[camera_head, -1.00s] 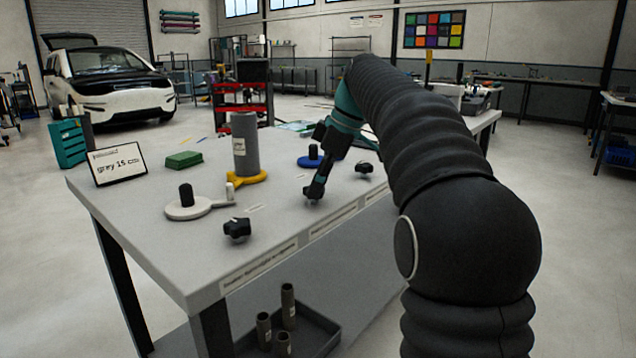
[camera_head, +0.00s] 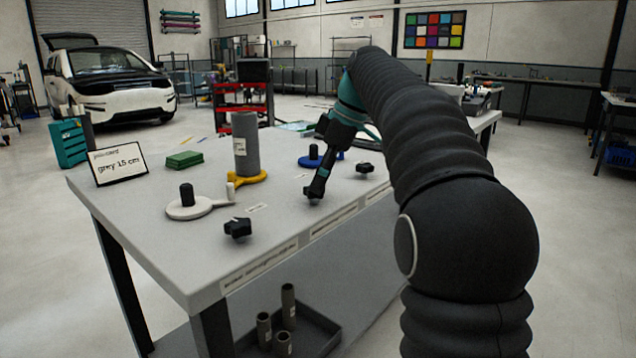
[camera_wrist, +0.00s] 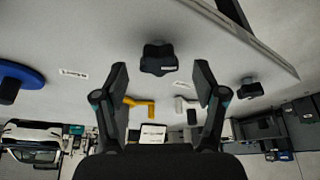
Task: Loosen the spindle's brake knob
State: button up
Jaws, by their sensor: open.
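My gripper (camera_head: 318,186) points down over the front part of the table, and its fingers are spread apart with nothing between the pads. In the wrist view, my gripper (camera_wrist: 160,76) frames a black lobed knob (camera_wrist: 158,57), apart from both fingers. In the head view this middle knob (camera_head: 312,196) is partly hidden behind the fingertips. Behind it, a yellow-based spindle (camera_head: 249,179) carries an upright grey roll (camera_head: 245,144). A white-based spindle (camera_head: 188,207) stands left and a blue-based spindle (camera_head: 313,161) right, each with a black post.
Another black knob (camera_head: 238,228) lies front left and one (camera_head: 365,167) farther right. A card reading "grey 15 cm" (camera_head: 117,164) and a green block (camera_head: 184,160) stand on the grey table (camera_head: 150,230). A tray (camera_head: 318,334) with short tubes sits below.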

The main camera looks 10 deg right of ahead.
jog(key=shift+v, duration=3)
jog(key=shift+s, duration=0.1)
